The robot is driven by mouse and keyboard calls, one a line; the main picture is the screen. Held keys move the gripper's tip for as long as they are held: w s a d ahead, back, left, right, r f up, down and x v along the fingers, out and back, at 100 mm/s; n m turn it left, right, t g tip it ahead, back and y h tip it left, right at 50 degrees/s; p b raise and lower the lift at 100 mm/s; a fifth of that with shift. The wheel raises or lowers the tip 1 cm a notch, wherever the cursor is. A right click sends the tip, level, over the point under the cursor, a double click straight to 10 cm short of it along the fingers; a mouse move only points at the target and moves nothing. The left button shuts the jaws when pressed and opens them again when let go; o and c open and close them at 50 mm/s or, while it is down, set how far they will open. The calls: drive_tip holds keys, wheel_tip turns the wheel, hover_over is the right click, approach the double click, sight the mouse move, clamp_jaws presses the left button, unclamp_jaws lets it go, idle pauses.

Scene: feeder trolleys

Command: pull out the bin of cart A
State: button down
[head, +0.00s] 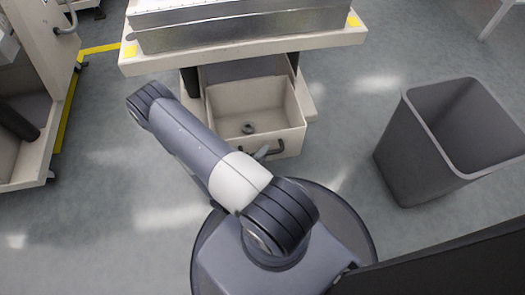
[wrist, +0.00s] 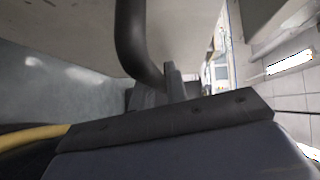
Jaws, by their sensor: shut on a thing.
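The bin (head: 295,118) is a cream open-topped box under the cart's table top, slid partly out toward me. A small dark ring-shaped object (head: 249,128) lies on its floor. The bin's dark handle (head: 276,148) is on its front face. My gripper (head: 262,152) is at that handle, mostly hidden by my arm. In the wrist view the handle (wrist: 130,40) is a thick dark curved bar, and my gripper (wrist: 158,88) is shut on its lower end. The bin's front face (wrist: 185,35) fills the upper middle there. No letter shows on the cart (head: 245,45).
A grey waste bin (head: 415,150) stands on the floor at the right. Another cream cart (head: 40,60) is at the left, beside a yellow floor line (head: 68,110). A metal tray (head: 240,30) sits on the middle cart. The floor between is clear.

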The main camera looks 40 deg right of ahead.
drive_tip(key=c, duration=1.4)
unclamp_jaws()
drive_tip(key=p+v, duration=0.2)
drive_tip(key=v, duration=0.8)
drive_tip(key=shift+a+p, duration=0.35)
drive_tip(key=shift+p, duration=0.05)
drive_tip(key=shift+s, duration=0.1)
drive_tip(key=shift+d, duration=0.1)
drive_tip(key=shift+b+x, duration=1.35)
drive_tip(key=shift+x, duration=3.75)
